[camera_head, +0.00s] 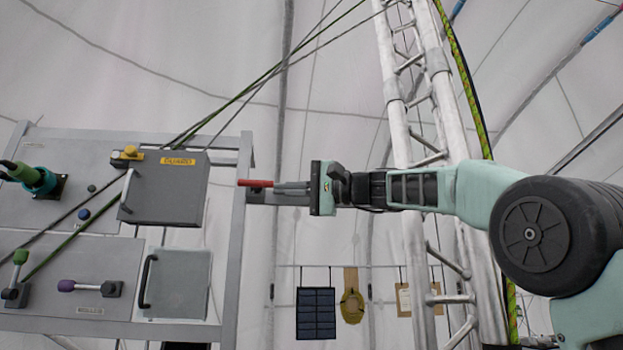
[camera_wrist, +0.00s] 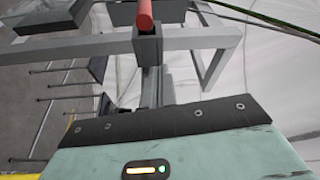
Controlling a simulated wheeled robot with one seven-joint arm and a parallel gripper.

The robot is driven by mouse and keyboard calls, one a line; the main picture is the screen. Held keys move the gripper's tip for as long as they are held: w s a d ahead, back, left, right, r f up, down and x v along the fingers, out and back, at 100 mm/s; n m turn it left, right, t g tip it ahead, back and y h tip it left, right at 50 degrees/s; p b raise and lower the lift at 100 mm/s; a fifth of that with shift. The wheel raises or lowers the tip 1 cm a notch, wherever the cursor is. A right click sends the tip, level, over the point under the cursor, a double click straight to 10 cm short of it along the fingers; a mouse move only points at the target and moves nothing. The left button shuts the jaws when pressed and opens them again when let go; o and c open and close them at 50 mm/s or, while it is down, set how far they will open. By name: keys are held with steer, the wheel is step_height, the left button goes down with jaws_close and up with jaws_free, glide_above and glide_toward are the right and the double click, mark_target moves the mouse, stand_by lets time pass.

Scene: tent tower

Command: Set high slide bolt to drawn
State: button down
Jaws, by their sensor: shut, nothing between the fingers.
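A red handle (camera_head: 256,183) lies level at the right post of the panel frame, by a grey bracket (camera_head: 262,197). It looks like the high slide bolt, though no label shows. My gripper (camera_head: 279,187) is shut and empty, pointing left, its fingertips close to the right end of the red handle. In the wrist view the red handle (camera_wrist: 145,14) stands beyond my shut fingers (camera_wrist: 155,85), over a grey block. I cannot tell whether the fingers touch it. The bolt's rod and catch are largely hidden, so its position is unclear.
A grey guard box (camera_head: 165,190) with a yellow knob (camera_head: 129,151) is left of the frame post (camera_head: 239,230). Below it is a door with a black handle (camera_head: 147,281). A metal truss (camera_head: 413,150) stands close behind my arm. Ropes cross the panel diagonally.

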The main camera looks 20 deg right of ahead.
steer(key=s, duration=0.1)
steer(key=s+a, duration=0.1)
steer(key=s, duration=0.1)
steer(key=shift+s+a+f, duration=0.25)
steer(key=shift+a+f, duration=0.05)
steer(key=shift+f, duration=0.1)
steer(key=s+b, duration=0.1)
steer(key=s+a+b, duration=0.1)
steer(key=s, duration=0.1)
steer(key=s+b, duration=0.1)
steer(key=s, duration=0.1)
steer(key=shift+s+a, duration=0.2)
steer(key=shift+a, duration=0.15)
